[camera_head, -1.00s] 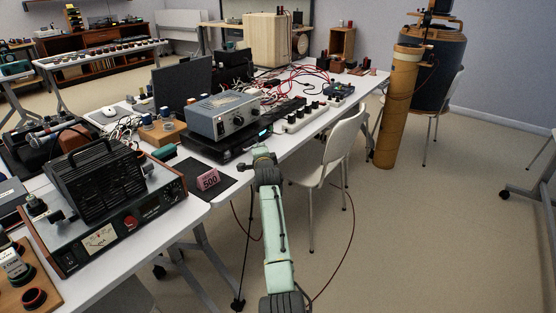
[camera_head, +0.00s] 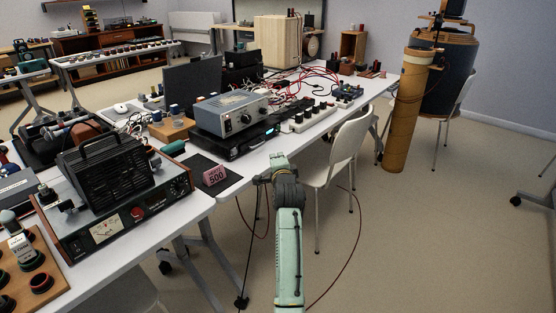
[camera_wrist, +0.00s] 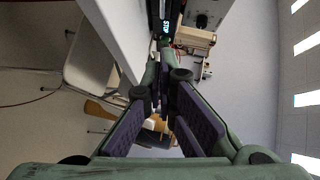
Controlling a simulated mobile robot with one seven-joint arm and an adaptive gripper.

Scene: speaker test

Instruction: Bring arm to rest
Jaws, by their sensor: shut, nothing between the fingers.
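My arm (camera_head: 289,250) reaches up from the bottom middle of the head view, its far end beside the edge of the white table (camera_head: 262,168). In the wrist view my gripper (camera_wrist: 160,72) is shut, its dark-padded fingers meeting near the middle with nothing between them. The fingertips are too small and turned away to make out in the head view.
A white chair (camera_head: 347,145) stands close right of my arm. A brown column (camera_head: 406,115) stands behind it.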

